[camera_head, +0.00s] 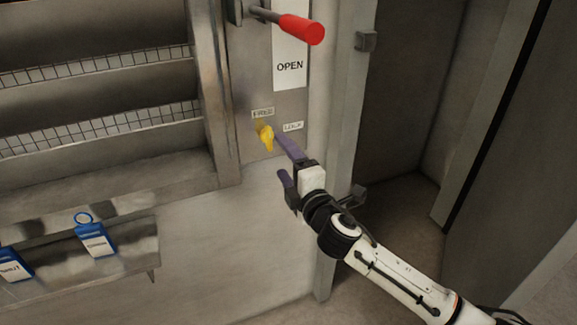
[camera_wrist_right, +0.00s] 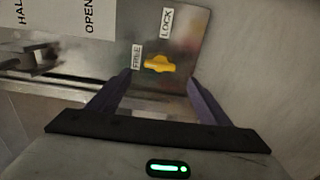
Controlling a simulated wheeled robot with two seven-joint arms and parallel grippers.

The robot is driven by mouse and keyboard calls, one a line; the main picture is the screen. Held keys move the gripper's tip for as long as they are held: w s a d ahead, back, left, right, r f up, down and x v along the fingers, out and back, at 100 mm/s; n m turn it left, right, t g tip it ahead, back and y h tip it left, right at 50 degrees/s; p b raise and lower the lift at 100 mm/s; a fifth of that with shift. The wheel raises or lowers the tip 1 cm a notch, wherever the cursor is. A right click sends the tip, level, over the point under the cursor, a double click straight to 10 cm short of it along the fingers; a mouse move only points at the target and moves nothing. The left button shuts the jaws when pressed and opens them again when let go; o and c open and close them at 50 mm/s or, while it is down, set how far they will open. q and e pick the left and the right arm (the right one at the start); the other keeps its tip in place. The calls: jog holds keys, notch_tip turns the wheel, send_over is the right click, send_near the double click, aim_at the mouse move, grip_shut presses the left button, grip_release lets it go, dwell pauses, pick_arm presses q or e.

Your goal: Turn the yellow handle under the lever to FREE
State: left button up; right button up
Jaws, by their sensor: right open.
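The yellow handle (camera_head: 265,137) sits on the grey panel below the red-tipped lever (camera_head: 302,29). A FREE label (camera_head: 262,113) is just above it and a LOCK label (camera_head: 293,127) to its upper right. In the right wrist view the handle (camera_wrist_right: 159,63) lies lengthwise across the picture, one end near the FREE label (camera_wrist_right: 137,56); which label it points to I cannot tell for sure. My right gripper (camera_head: 281,155) is open in front of the panel, just right of and below the handle. In the wrist view the handle appears between its fingertips, with no clear contact. My left gripper is not in view.
An OPEN sign (camera_head: 290,66) is on the panel beside the lever.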

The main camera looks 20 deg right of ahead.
jog(key=shift+s, duration=1.25)
